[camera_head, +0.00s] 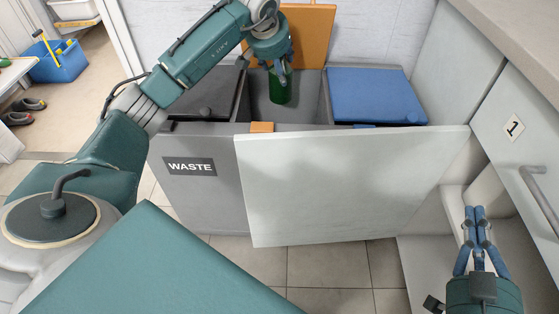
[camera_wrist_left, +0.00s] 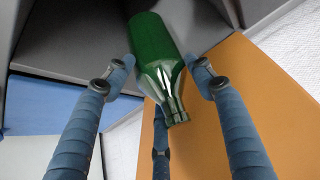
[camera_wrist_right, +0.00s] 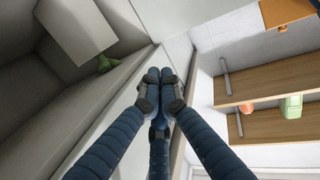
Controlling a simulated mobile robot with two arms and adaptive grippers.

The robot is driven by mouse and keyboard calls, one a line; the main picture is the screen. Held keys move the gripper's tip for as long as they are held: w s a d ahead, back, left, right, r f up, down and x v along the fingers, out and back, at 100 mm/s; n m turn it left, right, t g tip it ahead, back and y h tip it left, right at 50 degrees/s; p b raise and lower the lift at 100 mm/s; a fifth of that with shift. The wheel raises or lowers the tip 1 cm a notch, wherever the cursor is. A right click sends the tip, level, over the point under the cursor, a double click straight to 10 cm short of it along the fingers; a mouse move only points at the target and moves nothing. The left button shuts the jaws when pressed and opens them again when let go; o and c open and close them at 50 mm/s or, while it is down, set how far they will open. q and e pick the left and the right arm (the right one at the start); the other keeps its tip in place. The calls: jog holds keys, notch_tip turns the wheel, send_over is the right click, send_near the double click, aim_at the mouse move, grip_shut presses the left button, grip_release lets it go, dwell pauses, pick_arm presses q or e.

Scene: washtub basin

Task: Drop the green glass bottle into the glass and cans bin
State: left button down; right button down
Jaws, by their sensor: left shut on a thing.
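The green glass bottle (camera_head: 281,88) is upright at the mouth of the middle bin compartment (camera_head: 304,97), whose orange lid (camera_head: 308,38) stands raised behind it. My left gripper (camera_head: 281,70) is above the compartment and shut on the bottle, which hangs below it. In the left wrist view the bottle (camera_wrist_left: 156,45) lies between the fingers, its neck towards the camera. Any label on this compartment is hidden behind the white panel. My right gripper (camera_head: 475,212) is shut and empty at the lower right; its fingertips (camera_wrist_right: 160,76) meet in the right wrist view.
A dark-lidded compartment (camera_head: 208,95) with a WASTE label (camera_head: 189,167) is on the left, and a blue-lidded one (camera_head: 375,95) on the right. A white panel (camera_head: 350,185) stands in front. A counter (camera_head: 520,40) borders the right side.

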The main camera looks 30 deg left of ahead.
pick_arm(q)
jog(key=shift+f+b, duration=0.35)
jog(key=shift+b, duration=0.05)
pick_arm(e)
jog(key=shift+s+a+r+t+y, duration=0.2)
jog(key=shift+r+t, duration=0.45)
jog(key=shift+r, duration=0.7)
jog(key=shift+w+a+r+t+y, duration=0.1)
jog(key=shift+r+t+y, duration=0.2)
jog(key=shift+r+t, duration=0.7)
jog(key=shift+r+g, duration=0.35)
pick_arm(q)
jog(key=c, duration=0.6)
grip_release()
jog(key=shift+f, duration=0.1)
jog(key=shift+s, duration=0.1)
jog(key=v, duration=1.2)
jog(key=shift+a, duration=0.1)
